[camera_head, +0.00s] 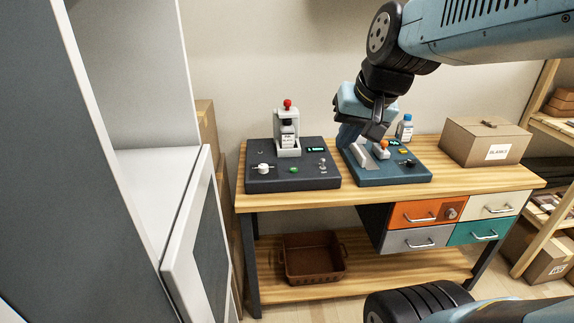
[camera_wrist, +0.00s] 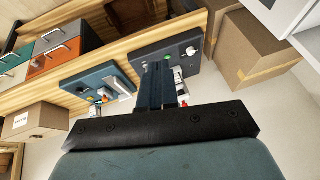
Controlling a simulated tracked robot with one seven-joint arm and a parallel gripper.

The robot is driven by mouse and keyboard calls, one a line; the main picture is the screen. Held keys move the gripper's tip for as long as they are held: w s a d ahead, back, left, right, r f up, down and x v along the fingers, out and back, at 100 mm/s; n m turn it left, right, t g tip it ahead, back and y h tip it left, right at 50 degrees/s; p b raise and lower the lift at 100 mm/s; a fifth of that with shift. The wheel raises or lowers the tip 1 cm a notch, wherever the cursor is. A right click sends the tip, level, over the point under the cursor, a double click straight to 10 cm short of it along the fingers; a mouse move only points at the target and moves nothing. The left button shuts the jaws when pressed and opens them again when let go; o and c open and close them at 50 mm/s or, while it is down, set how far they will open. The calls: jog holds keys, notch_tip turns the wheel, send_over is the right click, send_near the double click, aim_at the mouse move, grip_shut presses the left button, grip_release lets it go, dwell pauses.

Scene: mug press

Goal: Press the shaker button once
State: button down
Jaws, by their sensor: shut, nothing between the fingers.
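Two stations stand on the wooden table, and I cannot tell for sure which is the shaker. The blue station (camera_head: 408,176) has a pale wedge-shaped part, an orange-topped part (camera_head: 384,151) and small controls on its right side. The dark station (camera_head: 290,183) has a red-topped holder with a bottle, a white knob (camera_head: 263,168) and a green button (camera_head: 294,170). My gripper (camera_head: 345,141) is shut and empty, above the left part of the blue station. In the wrist view its fingers (camera_wrist: 160,66) reach over the dark station and hide part of it.
A blue-capped bottle (camera_head: 404,129) stands behind the blue station. A cardboard box (camera_head: 487,141) sits to its right on the table. Coloured drawers (camera_head: 415,212) hang below, and a brown basket (camera_head: 313,257) rests on the lower shelf. A grey cabinet (camera_head: 190,250) is at left.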

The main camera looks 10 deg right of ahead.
jog(key=w+a+f+m+y, duration=0.1)
jog(key=w+a+m+y, duration=0.15)
jog(key=w, duration=0.65)
jog(key=m+t+y, duration=0.2)
jog(key=m, duration=1.3)
send_over(295, 170)
notch_tip(295, 170, down, 17)
jog(key=shift+d+h, duration=0.1)
jog(key=shift+h, duration=0.15)
jog(key=shift+f, duration=4.3)
